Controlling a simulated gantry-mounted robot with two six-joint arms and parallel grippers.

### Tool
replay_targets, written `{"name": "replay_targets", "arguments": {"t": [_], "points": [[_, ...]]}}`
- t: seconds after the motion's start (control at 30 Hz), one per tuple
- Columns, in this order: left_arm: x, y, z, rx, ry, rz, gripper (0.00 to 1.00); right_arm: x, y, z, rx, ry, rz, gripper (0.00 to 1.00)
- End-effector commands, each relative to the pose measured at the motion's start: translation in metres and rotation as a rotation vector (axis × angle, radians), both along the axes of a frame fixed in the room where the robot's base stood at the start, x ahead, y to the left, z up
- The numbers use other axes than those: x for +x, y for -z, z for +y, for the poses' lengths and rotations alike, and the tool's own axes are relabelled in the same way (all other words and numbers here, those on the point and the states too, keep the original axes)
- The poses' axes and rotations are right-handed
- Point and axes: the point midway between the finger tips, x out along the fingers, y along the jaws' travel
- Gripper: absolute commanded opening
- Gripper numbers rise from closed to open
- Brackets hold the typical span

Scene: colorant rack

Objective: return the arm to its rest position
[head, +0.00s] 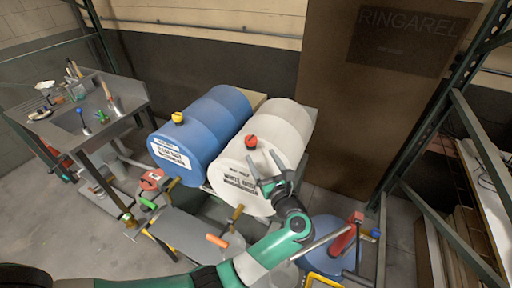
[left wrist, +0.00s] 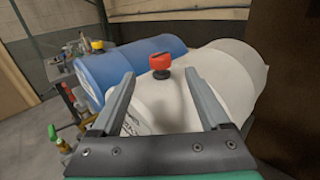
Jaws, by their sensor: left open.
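My left arm reaches in from the bottom of the head view, and its left gripper (head: 268,170) is in front of the white barrel (head: 287,125). The gripper is open and empty. In the left wrist view its two fingers (left wrist: 160,76) stand wide apart, with the barrel's red cap (left wrist: 160,57) showing between and beyond them. The red cap (head: 251,141) sits on top of the white barrel near its front end. I cannot see contact between the fingers and the cap. My right gripper is not in view.
A blue barrel (head: 213,122) with a yellow cap (head: 178,117) lies left of the white one. A metal workbench (head: 130,92) with tools stands at the left. Clamps and tools crowd the low area before the barrels. A green metal rack post (head: 440,110) rises at the right.

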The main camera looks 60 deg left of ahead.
Motion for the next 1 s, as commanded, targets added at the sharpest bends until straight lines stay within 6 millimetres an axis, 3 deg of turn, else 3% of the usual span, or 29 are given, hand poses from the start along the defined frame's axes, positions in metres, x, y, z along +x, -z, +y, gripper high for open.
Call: {"name": "replay_targets", "arguments": {"t": [0.1, 0.2, 0.8, 0.87, 0.93, 1.0], "points": [[-0.002, 0.001, -0.019, 0.001, 0.001, 0.001, 0.79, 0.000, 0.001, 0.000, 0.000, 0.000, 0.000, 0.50], [-0.004, 0.000, -0.026, 0.001, 0.000, 0.001, 0.79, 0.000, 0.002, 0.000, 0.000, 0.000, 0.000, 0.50], [-0.004, -0.001, -0.027, 0.001, -0.002, -0.002, 0.79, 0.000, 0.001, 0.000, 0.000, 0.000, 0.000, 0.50], [0.000, -0.010, -0.027, -0.001, -0.002, -0.021, 0.79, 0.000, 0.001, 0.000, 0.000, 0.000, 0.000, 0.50], [0.001, -0.032, -0.027, 0.002, -0.006, -0.086, 0.79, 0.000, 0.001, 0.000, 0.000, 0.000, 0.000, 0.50], [-0.004, -0.071, -0.026, 0.051, -0.017, -0.177, 0.79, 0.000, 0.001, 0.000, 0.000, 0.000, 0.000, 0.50]]}}
